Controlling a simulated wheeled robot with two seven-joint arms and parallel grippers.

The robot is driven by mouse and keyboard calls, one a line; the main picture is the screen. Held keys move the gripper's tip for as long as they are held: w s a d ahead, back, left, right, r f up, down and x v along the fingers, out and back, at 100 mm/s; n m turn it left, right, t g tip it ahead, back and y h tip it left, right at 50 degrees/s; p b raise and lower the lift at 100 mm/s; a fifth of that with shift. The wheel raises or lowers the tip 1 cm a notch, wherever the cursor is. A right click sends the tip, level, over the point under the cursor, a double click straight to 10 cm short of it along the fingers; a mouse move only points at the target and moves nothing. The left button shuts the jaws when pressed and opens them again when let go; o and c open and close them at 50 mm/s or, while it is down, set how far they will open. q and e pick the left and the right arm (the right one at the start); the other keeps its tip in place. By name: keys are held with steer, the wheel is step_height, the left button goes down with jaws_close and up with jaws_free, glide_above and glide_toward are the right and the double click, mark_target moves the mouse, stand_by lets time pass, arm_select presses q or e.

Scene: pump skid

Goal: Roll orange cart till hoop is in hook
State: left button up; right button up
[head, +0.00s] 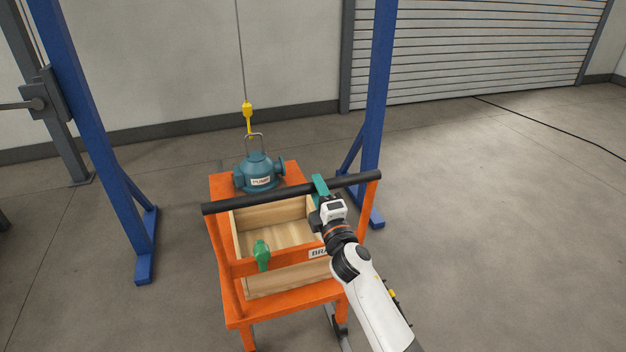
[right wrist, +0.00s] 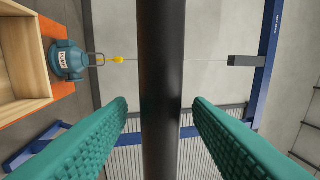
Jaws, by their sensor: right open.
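The orange cart (head: 290,302) stands below me, with a black push bar (head: 255,201) across its near side. A teal pump (head: 258,174) sits on its far end, with a metal hoop (head: 256,138) on top. A yellow hook (head: 247,112) hangs on a cable at the hoop's top. In the right wrist view the hook (right wrist: 118,60) meets or overlaps the hoop's end; whether it is through the hoop I cannot tell. My right gripper (head: 321,187) is open at the bar's right part. Its teal fingers lie on either side of the bar (right wrist: 161,90), with gaps. My left gripper is out of view.
A green lever (head: 262,254) stands on the cart's near side, beside a partly hidden brake label (head: 319,253). A wooden box (head: 272,216) sits in the cart. Blue gantry posts rise left (head: 95,150) and right (head: 376,90). Open floor lies to the right.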

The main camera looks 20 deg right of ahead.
steer(key=w, duration=0.3)
steer(key=shift+w+r, duration=0.35)
jaws_close()
